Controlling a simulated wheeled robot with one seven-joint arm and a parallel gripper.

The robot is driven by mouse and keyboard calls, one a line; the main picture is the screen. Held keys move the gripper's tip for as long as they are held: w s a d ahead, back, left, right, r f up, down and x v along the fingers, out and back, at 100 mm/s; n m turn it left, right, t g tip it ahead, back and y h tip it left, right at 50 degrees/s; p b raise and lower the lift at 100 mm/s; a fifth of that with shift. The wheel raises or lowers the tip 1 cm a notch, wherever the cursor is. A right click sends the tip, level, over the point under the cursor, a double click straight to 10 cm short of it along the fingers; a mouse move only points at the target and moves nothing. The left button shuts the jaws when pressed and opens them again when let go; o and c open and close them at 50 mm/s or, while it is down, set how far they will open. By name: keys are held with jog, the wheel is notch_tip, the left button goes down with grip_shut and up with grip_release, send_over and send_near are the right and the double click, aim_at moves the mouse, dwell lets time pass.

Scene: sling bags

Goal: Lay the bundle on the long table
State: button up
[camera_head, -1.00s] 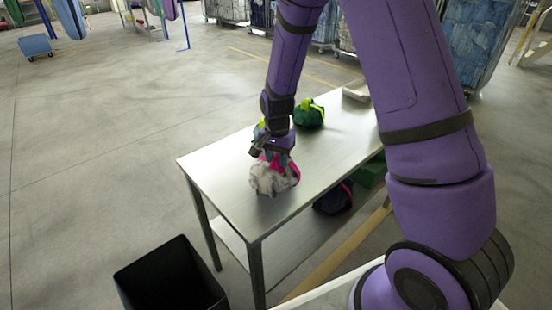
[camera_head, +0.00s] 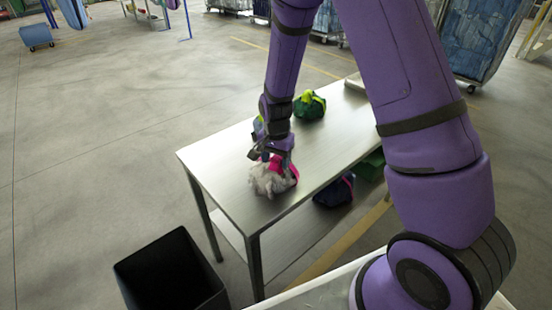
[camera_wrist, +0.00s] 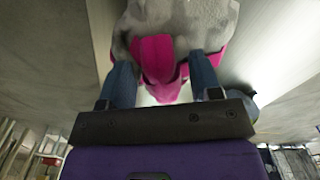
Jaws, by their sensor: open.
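The bundle (camera_head: 268,181) is a grey, fluffy lump with a pink strap. It rests on the near end of the long metal table (camera_head: 221,159). In the wrist view the grey bundle (camera_wrist: 190,16) fills the top middle, with its pink strap (camera_wrist: 157,58) between the fingers. My gripper (camera_head: 279,165) is right over the bundle, its fingers pointing down. In the wrist view my gripper (camera_wrist: 166,75) has its two blue-grey fingers apart on either side of the pink strap. Whether the fingers touch the strap I cannot tell.
A green bundle with a yellow-green strap (camera_head: 309,105) lies farther back on the table. A dark blue bundle (camera_head: 334,190) lies on the lower shelf. A black open bin (camera_head: 172,275) stands on the floor at the near left. The tabletop's left part is bare.

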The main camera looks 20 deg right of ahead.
notch_tip(320, 180, up, 12)
jog(key=r, duration=0.1)
jog(key=s+d+r+n+t, duration=0.1)
jog(key=s+d+r+n, duration=0.1)
jog(key=s+r, duration=0.5)
jog(key=s+d+r+n+t, duration=0.15)
jog(key=s+r, duration=0.25)
jog(key=r, duration=0.5)
jog(key=s+d+r+n+t, duration=0.1)
jog(key=s+r+n, duration=0.2)
jog(key=s, duration=0.5)
jog(key=s+r+n+t, duration=0.1)
jog(key=s+r+n, duration=0.2)
jog(key=s, duration=0.5)
jog(key=shift+s+d+r+t, duration=0.2)
jog(key=shift+d+r+t, duration=0.05)
jog(key=shift+d+t, duration=0.1)
